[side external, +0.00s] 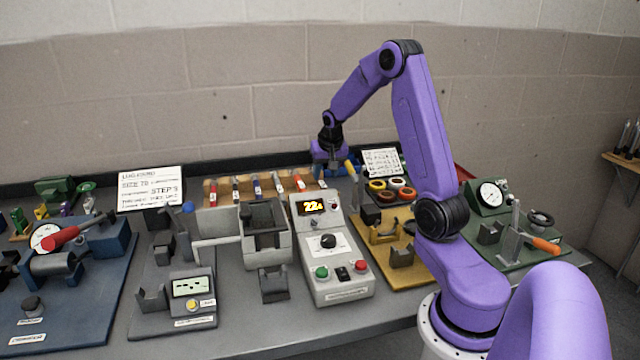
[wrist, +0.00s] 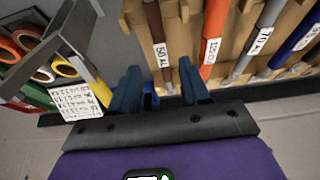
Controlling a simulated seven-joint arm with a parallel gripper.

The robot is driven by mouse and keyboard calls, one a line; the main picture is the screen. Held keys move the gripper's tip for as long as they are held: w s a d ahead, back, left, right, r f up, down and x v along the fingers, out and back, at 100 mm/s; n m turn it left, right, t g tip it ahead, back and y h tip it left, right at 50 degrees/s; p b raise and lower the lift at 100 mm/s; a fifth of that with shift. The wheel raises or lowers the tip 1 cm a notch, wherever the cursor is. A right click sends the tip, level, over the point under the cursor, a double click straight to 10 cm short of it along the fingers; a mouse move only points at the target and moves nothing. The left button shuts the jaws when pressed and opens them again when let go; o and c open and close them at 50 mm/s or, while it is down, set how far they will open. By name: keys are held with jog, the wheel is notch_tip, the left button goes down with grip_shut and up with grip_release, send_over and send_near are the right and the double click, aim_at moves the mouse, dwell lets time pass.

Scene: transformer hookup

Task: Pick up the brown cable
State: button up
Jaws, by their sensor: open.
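The brown cable (wrist: 154,28) lies in the wooden rack and carries a white label (wrist: 161,54). It is the leftmost cable there in the wrist view. In the side view, my gripper mostly hides the rack's right end. My gripper (wrist: 160,80) is open and empty, with its two blue fingers set apart on either side of the line of the brown cable's labelled end. The cable appears to be beyond the fingertips, and I cannot tell the exact gap. In the side view, my gripper (side external: 328,158) hangs over the right end of the rack.
An orange cable (wrist: 212,40) lies right beside the brown one, with grey and blue cables further right. The wooden rack (side external: 222,184) stands at the back of the bench. Tape rolls (side external: 387,190) and a written card (side external: 381,162) are right of it. A grey meter box (side external: 333,250) stands in front.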

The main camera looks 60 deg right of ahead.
aim_at(323, 186)
jog(key=shift+x, duration=2.1)
jog(key=shift+w+a, duration=0.1)
grip_shut()
jog(key=shift+r, duration=0.1)
